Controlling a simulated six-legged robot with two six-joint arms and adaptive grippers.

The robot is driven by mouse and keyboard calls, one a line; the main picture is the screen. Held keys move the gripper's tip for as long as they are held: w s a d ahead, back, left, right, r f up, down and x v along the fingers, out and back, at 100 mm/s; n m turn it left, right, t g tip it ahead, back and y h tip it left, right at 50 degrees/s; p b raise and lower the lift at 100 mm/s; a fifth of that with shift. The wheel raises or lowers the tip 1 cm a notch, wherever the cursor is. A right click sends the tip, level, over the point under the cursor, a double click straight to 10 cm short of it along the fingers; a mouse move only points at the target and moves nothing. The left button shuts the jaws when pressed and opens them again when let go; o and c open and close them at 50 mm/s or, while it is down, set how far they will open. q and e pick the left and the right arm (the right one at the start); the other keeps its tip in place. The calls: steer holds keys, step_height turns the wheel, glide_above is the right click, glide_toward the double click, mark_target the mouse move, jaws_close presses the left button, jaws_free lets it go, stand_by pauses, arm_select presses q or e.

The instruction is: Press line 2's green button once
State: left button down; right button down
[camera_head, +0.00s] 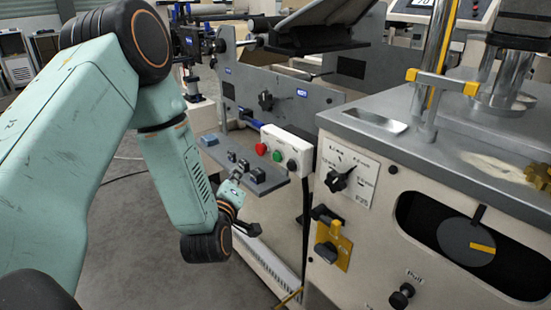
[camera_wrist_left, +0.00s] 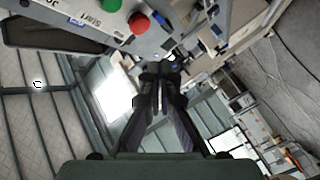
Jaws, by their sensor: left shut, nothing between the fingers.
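A white control box (camera_head: 286,150) carries a red button (camera_head: 261,149), a green button (camera_head: 277,156) and a black knob (camera_head: 291,165). I cannot read a line number on it. The left wrist view shows the green button (camera_wrist_left: 110,4) at the top edge, partly cut off, and the red button (camera_wrist_left: 139,22) beside it. In the left wrist view my left gripper (camera_wrist_left: 161,75) is shut and empty, below the buttons. My right gripper is not in view.
A grey shelf (camera_head: 270,182) with small dark parts juts out below the box. A large machine cabinet (camera_head: 400,225) with a rotary switch (camera_head: 338,180) and a yellow-plated lever (camera_head: 328,252) stands right of it. Grey floor (camera_head: 130,230) is open at the left.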

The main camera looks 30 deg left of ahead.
arm_select(q)
steer(key=w+d+b, duration=0.3)
steer(key=w, duration=0.5)
steer(key=shift+d, duration=0.25)
steer(key=shift+w+d, duration=0.1)
steer(key=shift+w, duration=0.1)
stand_by(1.2)
steer(key=shift+w+d, duration=0.1)
steer(key=shift+w, duration=0.2)
steer(key=shift+w+d, duration=0.15)
steer(key=shift+w, duration=0.25)
stand_by(0.9)
stand_by(0.4)
steer(key=shift+s+a, duration=0.35)
steer(key=shift+s, duration=0.5)
steer(key=shift+s+a+p, duration=0.3)
steer(key=shift+s, duration=0.45)
steer(key=shift+s+a+p, duration=0.35)
steer(key=shift+s, duration=0.45)
steer(key=shift+s+a+p, duration=0.3)
steer(key=shift+s, duration=0.45)
